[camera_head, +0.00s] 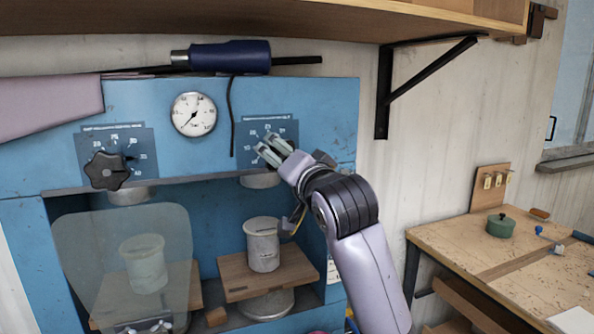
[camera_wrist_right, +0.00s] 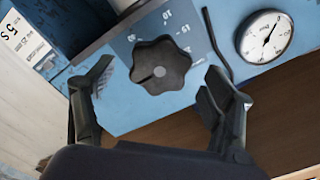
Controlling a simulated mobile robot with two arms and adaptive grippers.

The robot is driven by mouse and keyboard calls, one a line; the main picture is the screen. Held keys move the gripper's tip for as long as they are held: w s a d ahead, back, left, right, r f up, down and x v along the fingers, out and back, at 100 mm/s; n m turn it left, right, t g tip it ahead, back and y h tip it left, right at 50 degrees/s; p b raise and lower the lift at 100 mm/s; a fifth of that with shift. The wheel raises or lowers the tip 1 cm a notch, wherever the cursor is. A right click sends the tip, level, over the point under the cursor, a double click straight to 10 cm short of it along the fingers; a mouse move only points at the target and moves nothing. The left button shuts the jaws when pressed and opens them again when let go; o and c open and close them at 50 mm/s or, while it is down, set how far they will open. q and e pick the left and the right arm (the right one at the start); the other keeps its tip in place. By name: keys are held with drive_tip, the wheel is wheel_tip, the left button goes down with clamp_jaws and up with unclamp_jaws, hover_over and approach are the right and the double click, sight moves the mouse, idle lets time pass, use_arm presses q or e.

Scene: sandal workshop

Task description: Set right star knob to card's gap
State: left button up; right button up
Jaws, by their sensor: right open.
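The right star knob (camera_wrist_right: 160,66), black and lobed, sits on a blue-grey dial plate (camera_wrist_right: 126,42) in the right wrist view. A small pale mark shows on its face; numbers such as 10 and 15 lie around it. My right gripper (camera_wrist_right: 158,84) is open, one finger on each side of the knob, with visible gaps. In the head view my right gripper (camera_head: 270,148) covers most of this knob before the right dial plate (camera_head: 285,128). A white printed card (camera_wrist_right: 22,42) is partly in the wrist view; its writing is hard to read. My left gripper is not seen.
A left star knob (camera_head: 107,170) and a round gauge (camera_head: 194,114) are on the blue press (camera_head: 165,160). A clear guard (camera_head: 90,245) and a pale cylinder (camera_head: 262,245) on a wooden board are below. A workbench (camera_head: 450,235) stands at right.

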drive_tip(key=v, duration=0.7)
drive_tip(key=shift+s, duration=0.3)
drive_tip(key=shift+d, duration=0.1)
